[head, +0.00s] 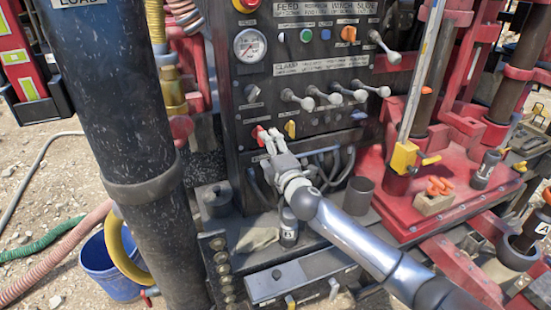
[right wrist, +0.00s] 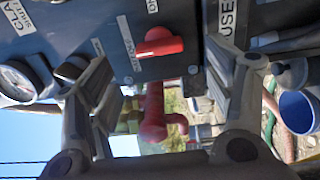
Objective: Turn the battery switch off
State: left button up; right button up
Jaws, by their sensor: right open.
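The red switch handle (head: 257,134) is low on the dark control panel, left of a yellow handle (head: 290,129). In the right wrist view the red handle (right wrist: 160,46) lies sideways across the picture, beside small white labels too hard to read. I take it for the battery switch. My right gripper (head: 267,139) is at the panel with its fingertips close to the red handle. In the right wrist view its two fingers are spread apart, one on each side of the handle, with gaps between. Contact is not visible. My left gripper is not in view.
Several grey levers (head: 322,98) stick out above the switch row. A pressure gauge (head: 250,45) is higher up. A thick dark pipe (head: 117,100) stands at left. Cables hang below the switches. A blue bucket (head: 110,265) stands on the ground.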

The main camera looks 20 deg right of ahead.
jog(key=s, duration=0.4)
jog(key=shift+s, duration=0.1)
dwell(0.3)
